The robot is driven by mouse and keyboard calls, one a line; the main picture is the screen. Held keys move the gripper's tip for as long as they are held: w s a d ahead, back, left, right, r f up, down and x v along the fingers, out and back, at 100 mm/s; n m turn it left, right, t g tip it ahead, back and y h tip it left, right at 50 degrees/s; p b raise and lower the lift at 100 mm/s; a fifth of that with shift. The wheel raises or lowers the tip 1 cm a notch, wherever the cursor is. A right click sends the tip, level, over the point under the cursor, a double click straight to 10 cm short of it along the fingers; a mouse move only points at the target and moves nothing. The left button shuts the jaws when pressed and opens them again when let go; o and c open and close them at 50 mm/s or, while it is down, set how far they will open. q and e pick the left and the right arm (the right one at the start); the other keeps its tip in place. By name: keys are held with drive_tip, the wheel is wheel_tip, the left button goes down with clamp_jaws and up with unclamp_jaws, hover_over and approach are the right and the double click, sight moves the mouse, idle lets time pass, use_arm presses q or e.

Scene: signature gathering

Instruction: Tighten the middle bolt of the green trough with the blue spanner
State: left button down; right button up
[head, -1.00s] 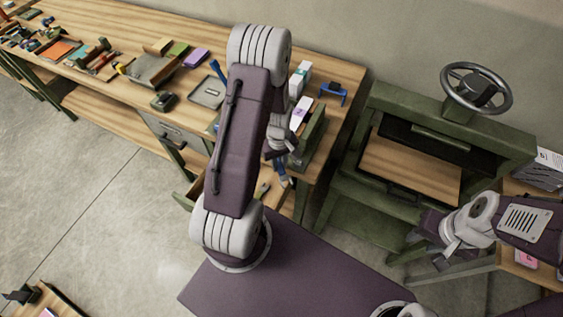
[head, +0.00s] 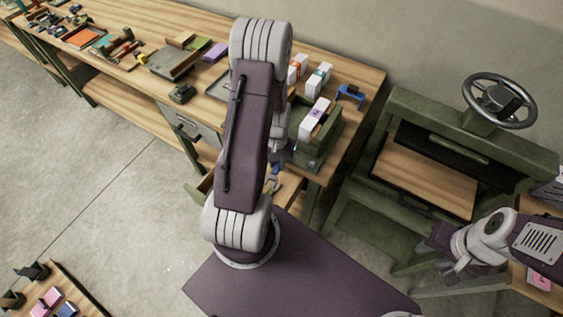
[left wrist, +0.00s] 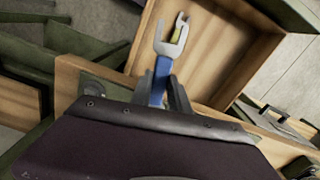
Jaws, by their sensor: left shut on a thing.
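The blue spanner shows in the left wrist view, with its grey open-ended head (left wrist: 172,45) pointing up and its blue handle (left wrist: 158,85) running down out of sight. My left gripper (head: 277,160) is shut on the spanner at the edge of the bench; its fingers are mostly hidden. A green box-like holder (head: 322,150) on the bench, just right of the gripper, may be the green trough; no bolts can be made out. My right gripper (head: 456,264) is apart at the right, its jaws unclear.
An open wooden drawer (left wrist: 245,45) lies beyond the spanner, with another tool (left wrist: 182,22) inside. White boxes (head: 318,80) and a blue stand (head: 351,94) are on the bench. A green press with a handwheel (head: 500,100) stands at the right.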

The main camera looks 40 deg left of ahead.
use_arm(q)
drive_tip(key=shift+a+r+m+p, duration=0.1)
drive_tip(key=shift+a+m+p, duration=0.5)
drive_tip(key=shift+m, duration=0.4)
drive_tip(key=shift+s, duration=0.1)
wheel_tip(320, 180, up, 4)
drive_tip(key=p, duration=0.4)
drive_tip(key=shift+r, duration=0.25)
